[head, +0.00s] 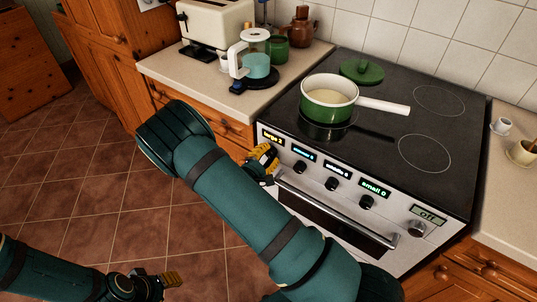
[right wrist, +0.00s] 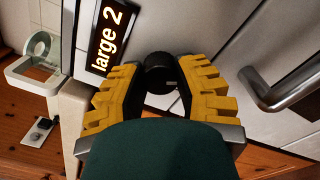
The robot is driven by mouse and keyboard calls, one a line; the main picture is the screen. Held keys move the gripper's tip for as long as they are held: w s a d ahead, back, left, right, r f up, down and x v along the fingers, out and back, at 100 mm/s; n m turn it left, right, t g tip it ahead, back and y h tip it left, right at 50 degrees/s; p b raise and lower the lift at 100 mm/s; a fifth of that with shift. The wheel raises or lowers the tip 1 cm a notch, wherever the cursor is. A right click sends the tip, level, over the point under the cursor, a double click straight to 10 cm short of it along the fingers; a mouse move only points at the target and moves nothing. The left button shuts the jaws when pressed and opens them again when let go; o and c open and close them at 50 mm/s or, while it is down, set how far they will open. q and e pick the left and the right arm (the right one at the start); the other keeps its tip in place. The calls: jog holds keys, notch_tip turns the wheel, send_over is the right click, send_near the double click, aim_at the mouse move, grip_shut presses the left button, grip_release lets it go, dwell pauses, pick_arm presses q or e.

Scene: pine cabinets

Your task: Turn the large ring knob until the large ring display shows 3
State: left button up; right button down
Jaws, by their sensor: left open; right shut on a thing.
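The large ring display (right wrist: 109,38) reads "large 2" in the right wrist view. It is small and yellowish at the left end of the stove front (head: 271,137) in the head view. The black large ring knob (right wrist: 160,74) sits just beside the display, between the yellow fingers of my right gripper (right wrist: 161,86). My right gripper (head: 264,161) is shut on the knob and covers it in the head view. My left gripper (head: 160,283) is open and empty, low over the tiled floor, away from the stove.
Further knobs, such as the small ring knob (head: 366,202), line the stove front under lit displays. The oven handle (head: 335,215) runs below them, near my right arm. A green pot (head: 328,104) with a white handle stands on the hob. A kettle (head: 256,67) stands on the left counter.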

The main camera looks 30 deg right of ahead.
jog(key=m, duration=0.5)
jog(key=shift+m, duration=0.4)
jog(key=m, duration=0.5)
jog(key=shift+m, duration=0.3)
jog(key=c, duration=0.6)
grip_release()
jog(key=shift+w, duration=0.1)
jog(key=v, duration=1.2)
